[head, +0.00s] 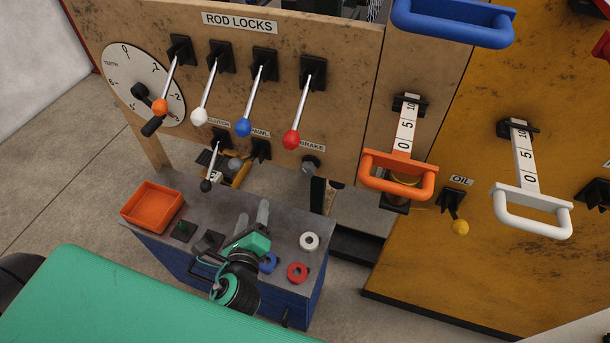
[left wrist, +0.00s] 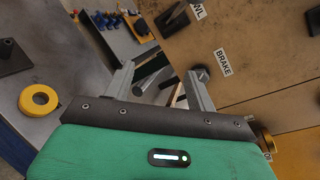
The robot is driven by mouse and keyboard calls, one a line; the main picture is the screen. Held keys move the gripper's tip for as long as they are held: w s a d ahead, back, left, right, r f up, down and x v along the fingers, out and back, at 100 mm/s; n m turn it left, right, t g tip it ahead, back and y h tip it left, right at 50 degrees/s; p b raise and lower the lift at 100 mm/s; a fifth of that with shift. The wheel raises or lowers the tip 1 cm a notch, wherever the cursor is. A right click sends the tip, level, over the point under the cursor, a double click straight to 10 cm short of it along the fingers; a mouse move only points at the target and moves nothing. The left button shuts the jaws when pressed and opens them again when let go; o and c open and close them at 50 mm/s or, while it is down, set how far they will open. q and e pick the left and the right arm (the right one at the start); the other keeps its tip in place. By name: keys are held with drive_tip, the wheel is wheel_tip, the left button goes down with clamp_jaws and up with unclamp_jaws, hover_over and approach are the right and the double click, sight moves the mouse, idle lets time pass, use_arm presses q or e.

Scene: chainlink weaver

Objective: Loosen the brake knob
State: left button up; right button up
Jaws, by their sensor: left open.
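The brake knob (head: 311,164) is a small grey round knob on the wooden panel, just below the BRAKE label (head: 312,146). In the left wrist view the BRAKE label (left wrist: 223,62) lies right of centre, and a dark knob (left wrist: 202,73) beside it is partly hidden by the right-hand finger. My left gripper (head: 252,213) is open and empty, in front of and below the knob, over the blue bench in the head view. Its two spread fingers (left wrist: 161,78) show in the left wrist view, with no contact with the knob visible. My right gripper is not in view.
Above the knob are rod-lock levers with orange, white, blue and red (head: 291,139) tips. An orange handle (head: 398,175) sticks out to the right. The blue bench (head: 205,293) holds an orange tray (head: 153,206) and several rings, including a red one (head: 297,272).

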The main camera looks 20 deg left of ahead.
sight(306, 175)
use_arm(q)
drive_tip(key=w+d+m+t+h, duration=0.15)
drive_tip(key=d+m+h, duration=0.45)
drive_tip(key=m, duration=0.6)
drive_tip(key=shift+t+y, duration=0.45)
drive_tip(key=shift+y, duration=0.15)
drive_tip(key=w+p, duration=0.1)
drive_tip(key=w, duration=0.3)
drive_tip(key=w+d+p, duration=0.1)
drive_tip(key=w+p, duration=0.1)
drive_tip(key=w, duration=0.2)
drive_tip(key=w+p, duration=0.1)
drive_tip(key=w, duration=0.3)
drive_tip(key=shift+d+r+p, duration=0.25)
drive_tip(key=shift+d+p, duration=0.1)
drive_tip(key=shift+d, duration=0.05)
drive_tip(key=shift+w, duration=0.7)
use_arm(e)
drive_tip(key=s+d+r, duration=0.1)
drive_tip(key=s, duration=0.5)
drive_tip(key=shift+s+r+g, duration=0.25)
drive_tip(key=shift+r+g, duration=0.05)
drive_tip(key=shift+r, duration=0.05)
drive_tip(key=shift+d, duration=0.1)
use_arm(q)
drive_tip(key=c, duration=1)
